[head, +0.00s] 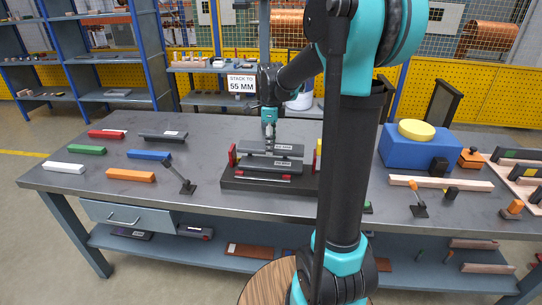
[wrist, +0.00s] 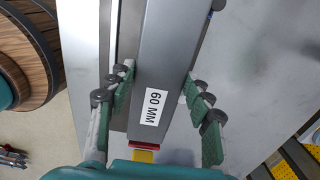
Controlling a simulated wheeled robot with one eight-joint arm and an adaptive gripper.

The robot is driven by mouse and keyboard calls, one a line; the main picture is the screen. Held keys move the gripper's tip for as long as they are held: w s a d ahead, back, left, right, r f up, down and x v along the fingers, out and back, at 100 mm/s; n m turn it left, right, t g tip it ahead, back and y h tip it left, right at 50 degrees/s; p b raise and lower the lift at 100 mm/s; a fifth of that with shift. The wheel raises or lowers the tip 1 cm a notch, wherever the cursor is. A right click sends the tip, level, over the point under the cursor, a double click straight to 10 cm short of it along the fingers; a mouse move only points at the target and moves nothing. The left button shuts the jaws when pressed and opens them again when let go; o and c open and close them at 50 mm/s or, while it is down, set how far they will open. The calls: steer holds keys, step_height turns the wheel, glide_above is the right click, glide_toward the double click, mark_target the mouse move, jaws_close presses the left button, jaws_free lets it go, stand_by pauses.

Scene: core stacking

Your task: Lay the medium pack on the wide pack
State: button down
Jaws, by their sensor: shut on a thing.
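My gripper (head: 270,138) points down over the black fixture in the middle of the table. It is shut on a grey pack, which I take as the medium pack (head: 256,147); in the wrist view it lies between the fingers (wrist: 160,98) with a "60 MM" label on the pack's top (wrist: 165,60). Directly below it, a similar labelled grey pack, which I take as the wide pack (head: 258,163), sits in the fixture (head: 235,183). The two look roughly parallel and very close; I cannot tell whether they touch.
A red post (head: 232,155) stands at the fixture's left end. Another dark pack (head: 163,135) and several coloured bars lie on the left. A blue block with a yellow disc (head: 416,130) stands right. A sign (head: 241,83) reads "STACK TO 55 MM".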

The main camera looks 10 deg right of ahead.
mark_target(271, 162)
steer(key=shift+f, duration=2.55)
steer(key=shift+f, duration=0.15)
steer(key=c, duration=0.6)
jaws_free()
steer(key=shift+c, duration=0.2)
step_height(271, 162, up, 12)
steer(key=shift+r, duration=0.2)
